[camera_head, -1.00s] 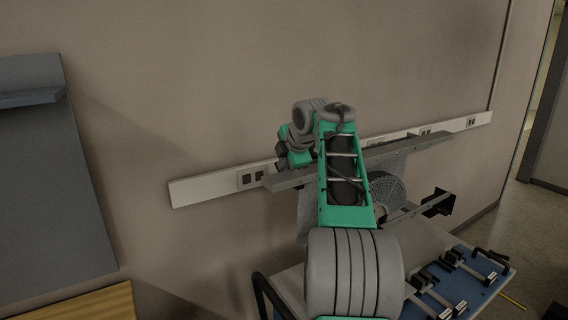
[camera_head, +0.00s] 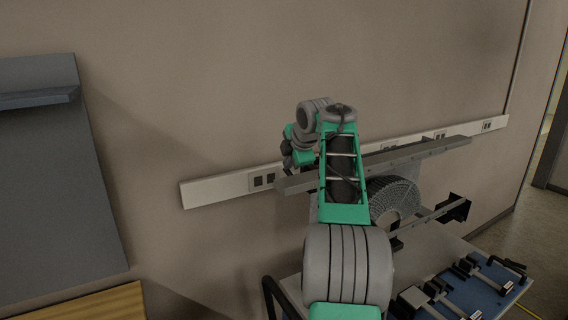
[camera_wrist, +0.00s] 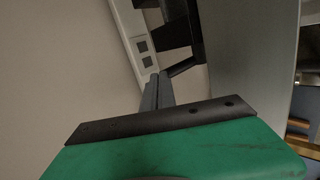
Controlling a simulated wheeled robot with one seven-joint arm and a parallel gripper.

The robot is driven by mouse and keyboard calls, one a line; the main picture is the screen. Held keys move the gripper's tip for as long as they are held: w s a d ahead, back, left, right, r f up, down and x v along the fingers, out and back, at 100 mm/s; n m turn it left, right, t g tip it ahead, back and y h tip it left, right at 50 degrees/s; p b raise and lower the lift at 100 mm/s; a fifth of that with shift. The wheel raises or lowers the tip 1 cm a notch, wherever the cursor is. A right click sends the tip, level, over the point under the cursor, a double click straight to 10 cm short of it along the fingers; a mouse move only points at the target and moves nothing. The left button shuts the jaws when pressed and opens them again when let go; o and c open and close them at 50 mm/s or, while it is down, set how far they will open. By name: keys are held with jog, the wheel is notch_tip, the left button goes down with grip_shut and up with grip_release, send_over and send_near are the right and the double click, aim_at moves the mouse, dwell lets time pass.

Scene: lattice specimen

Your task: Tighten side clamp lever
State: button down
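The round grey lattice specimen (camera_head: 393,197) stands behind my arm in the head view, under a long metal beam (camera_head: 420,150). A lower bar (camera_head: 425,218) with a black end piece (camera_head: 455,208) runs beside it. In the wrist view my gripper's fingers (camera_wrist: 158,80) are together in the middle of the dark plate, with nothing visible between them. Black parts (camera_wrist: 178,32) and a thin dark rod (camera_wrist: 186,67) lie just beyond the fingertips; I cannot tell whether they are the side clamp lever. In the head view the fingertips are hidden behind my arm.
A blue mat (camera_head: 492,298) with several clamp-like tools lies on the bench at lower right. A wall rail with sockets (camera_head: 222,188) runs behind. A grey panel (camera_head: 50,180) and a wooden surface (camera_head: 95,307) are at left. Floor shows at far right.

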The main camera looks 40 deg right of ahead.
jog(key=shift+w+d+f, duration=0.1)
jog(key=shift+w+f, duration=0.2)
jog(key=shift+w, duration=0.25)
jog(key=shift+w+d+f, duration=0.1)
jog(key=shift+w+f, duration=0.15)
jog(key=shift+w, duration=0.25)
jog(key=shift+w+d+f+g+p, duration=0.1)
jog(key=shift+w+f+g+p, duration=0.7)
jog(key=shift+p, duration=0.95)
jog(key=shift+f, duration=0.3)
